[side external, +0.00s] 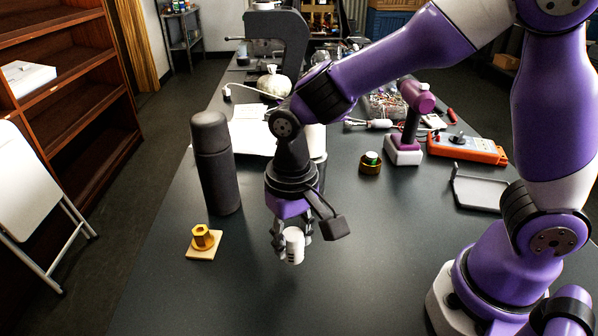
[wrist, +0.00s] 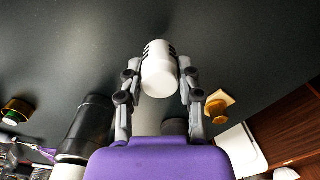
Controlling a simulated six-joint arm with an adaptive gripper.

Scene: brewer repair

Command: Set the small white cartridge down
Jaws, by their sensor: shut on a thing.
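The small white cartridge (side external: 293,246) is a short white cylinder with dark slots near one end. My gripper (side external: 291,243) is shut on it, with a finger on each side. In the side external view the cartridge is roughly upright, low over the dark table; I cannot tell whether it touches the surface. In the wrist view the cartridge (wrist: 159,70) sits between the two fingertips of my gripper (wrist: 160,78), its slotted end pointing away from the wrist.
A tall dark bottle (side external: 213,165) stands behind and left of my gripper. A brass fitting (side external: 204,238) sits on a small wooden square (side external: 208,253) at left. A green-topped brass part (side external: 371,163), a purple tool (side external: 410,120) and a grey tray (side external: 476,190) are at right. The front table (side external: 240,300) is clear.

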